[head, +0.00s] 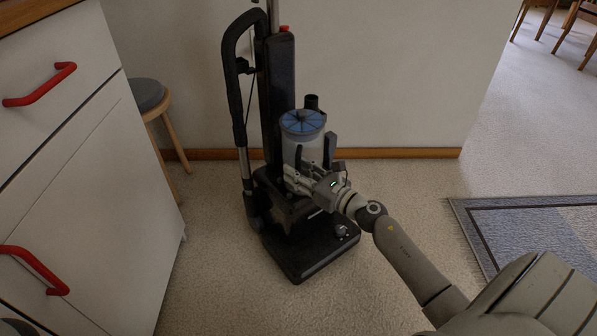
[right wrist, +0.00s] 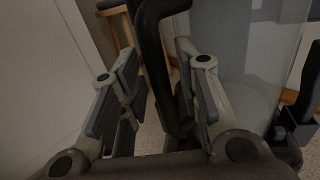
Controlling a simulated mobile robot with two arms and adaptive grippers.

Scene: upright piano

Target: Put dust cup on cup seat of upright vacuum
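The upright vacuum (head: 276,85) stands on the carpet against the wall, its black base (head: 305,250) toward me. The dust cup (head: 304,123), with a translucent body and blue ribbed lid, is upright in front of the column, above the base. The cup seat is hidden, so I cannot tell if the cup rests on it. My right gripper (head: 296,178) is at the cup's lower front. In the right wrist view its fingers are apart, with a black hose or handle seen between them, and the translucent cup (right wrist: 238,50) is outside the right finger. My left gripper is not in view.
A white cabinet (head: 85,190) with red handles is close on the left. A round stool (head: 150,95) stands behind it. A blue-grey rug (head: 535,230) lies on the right. Carpet around the vacuum is clear.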

